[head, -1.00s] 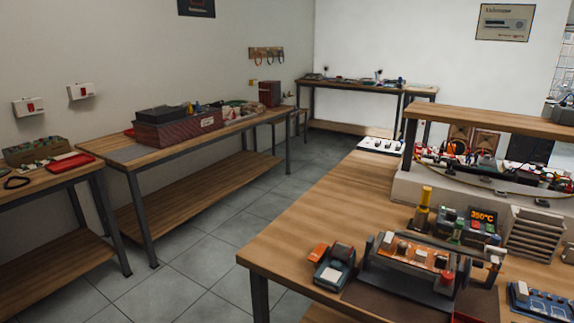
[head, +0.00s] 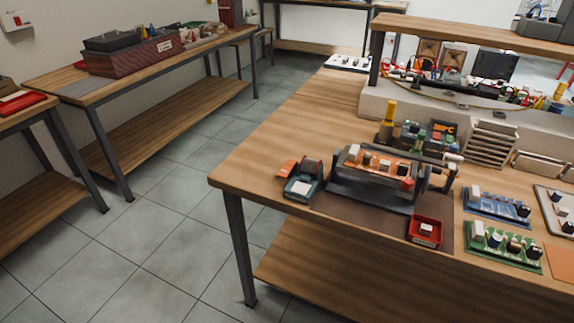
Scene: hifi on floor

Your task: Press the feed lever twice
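No part is clearly recognisable as the feed lever at this size. On the wooden workbench (head: 262,150) at the right, a small teal and orange device (head: 303,185) with a dark roll stands near the front left. Beside it a grey frame (head: 372,195) holds an orange circuit board (head: 378,163). Behind the frame is a soldering station (head: 443,134) with an orange display, and a yellow upright piece (head: 390,112) stands near it. Neither of my grippers is in view.
A red tray (head: 425,231) and circuit boards, one green (head: 503,243) and one blue (head: 497,205), lie on the bench's right part. A raised shelf (head: 480,31) stands behind. Another bench (head: 75,87) stands at the left. The tiled floor (head: 150,235) between them is clear.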

